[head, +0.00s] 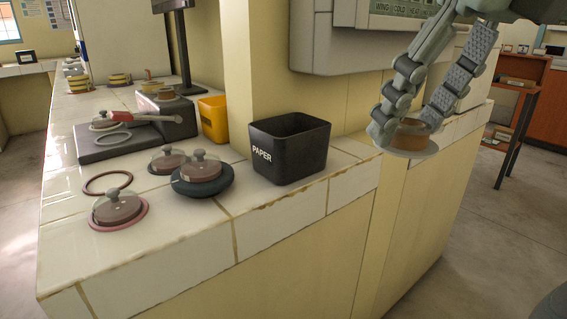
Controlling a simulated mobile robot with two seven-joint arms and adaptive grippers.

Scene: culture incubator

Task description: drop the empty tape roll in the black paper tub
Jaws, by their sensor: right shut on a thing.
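The black paper tub (290,158), labelled PAPER, stands upright on the tiled counter near its front right corner. Its mouth is open, and its floor is hidden from this angle. My right gripper (408,124) is to the right of the tub, in front of the wall unit. It is shut on a round brown piece with a pale, wide flat rim (413,144), which looks like the empty tape roll. The piece hangs clear of the tub, past the counter's right part in the picture. My left gripper is not in view.
Several knobbed, lidded dishes (117,207) and a brown ring (108,183) lie left of the tub. A dark round base (202,188) carries one dish. A yellow tub (213,119) stands behind. A wall unit (340,50) overhangs the counter's back.

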